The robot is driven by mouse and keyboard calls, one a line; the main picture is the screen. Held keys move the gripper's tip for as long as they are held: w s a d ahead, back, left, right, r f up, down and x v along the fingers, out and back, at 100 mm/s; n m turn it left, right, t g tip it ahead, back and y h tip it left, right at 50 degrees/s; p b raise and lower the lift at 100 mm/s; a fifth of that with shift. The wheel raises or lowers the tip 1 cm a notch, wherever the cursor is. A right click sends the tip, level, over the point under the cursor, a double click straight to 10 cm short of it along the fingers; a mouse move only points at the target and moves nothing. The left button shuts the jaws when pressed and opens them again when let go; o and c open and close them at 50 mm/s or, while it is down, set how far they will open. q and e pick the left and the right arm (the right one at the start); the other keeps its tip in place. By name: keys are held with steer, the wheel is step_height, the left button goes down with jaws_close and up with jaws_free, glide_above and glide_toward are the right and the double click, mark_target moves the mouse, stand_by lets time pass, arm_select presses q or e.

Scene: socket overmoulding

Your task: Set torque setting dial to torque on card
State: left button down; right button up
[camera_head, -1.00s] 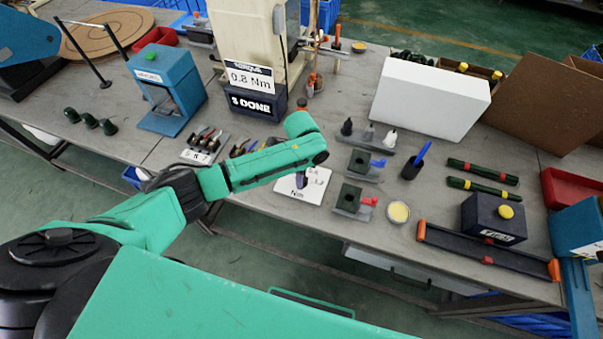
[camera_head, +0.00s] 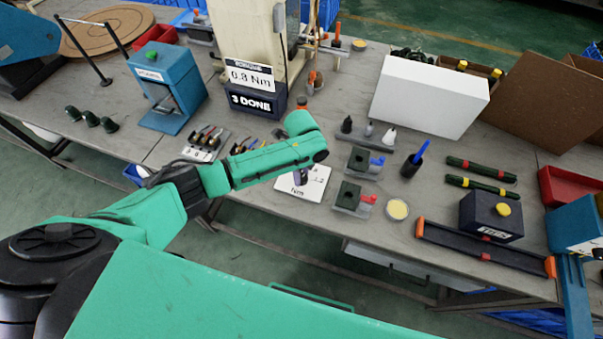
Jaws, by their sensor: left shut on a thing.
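The torque card (camera_head: 250,76) stands at the back of the table and reads 0.8 Nm. It sits above a dark box (camera_head: 257,101) marked "3 DONE". My left arm reaches over the plate from the left. My left gripper (camera_head: 301,176) points down at the plate and is shut on what seems to be the dial's knob. The arm hides most of the knob and scale, so the dial's setting is not readable. My right gripper is not in view.
Two small fixtures, one with a blue lever (camera_head: 377,161) and one with a red lever (camera_head: 367,199), stand just right of the plate. A tool rack (camera_head: 205,143) is to the left. A white box (camera_head: 428,95) stands at the back right.

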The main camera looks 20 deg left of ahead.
mark_target(302, 177)
arm_select(q)
steer(key=shift+r, duration=0.1)
steer(key=shift+c, duration=1.9)
jaws_free()
step_height(302, 177, up, 14)
steer(key=b, duration=0.1)
steer(key=shift+r, duration=0.25)
